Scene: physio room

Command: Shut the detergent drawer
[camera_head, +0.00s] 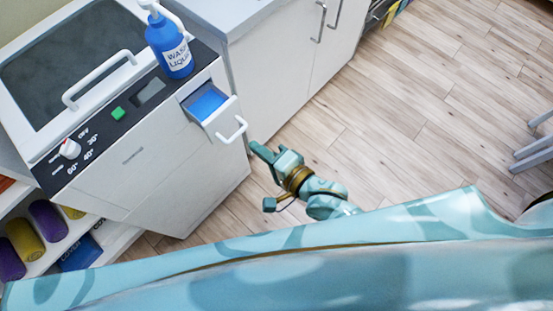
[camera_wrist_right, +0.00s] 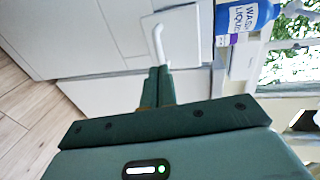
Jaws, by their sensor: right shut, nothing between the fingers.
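The detergent drawer (camera_head: 222,118) sticks out of the top right of the white washing machine (camera_head: 165,175). Its inside is blue, and a white bar handle (camera_head: 238,130) is on its front. In the right wrist view the drawer front (camera_wrist_right: 182,36) and its handle (camera_wrist_right: 158,45) lie just past my fingertips. My right gripper (camera_head: 256,148) is shut and empty, in front of the drawer and slightly below the handle in the head view, seemingly apart from it. It also shows in the right wrist view (camera_wrist_right: 158,70). My left gripper is out of view.
A blue wash liquid bottle (camera_head: 170,45) stands on the machine beside the drawer. White cabinets (camera_head: 275,65) adjoin the machine. A shelf with rolled towels (camera_head: 47,220) is at lower left. Wooden floor (camera_head: 420,110) is open at right, with a grey stool or chair (camera_head: 535,145) at the edge.

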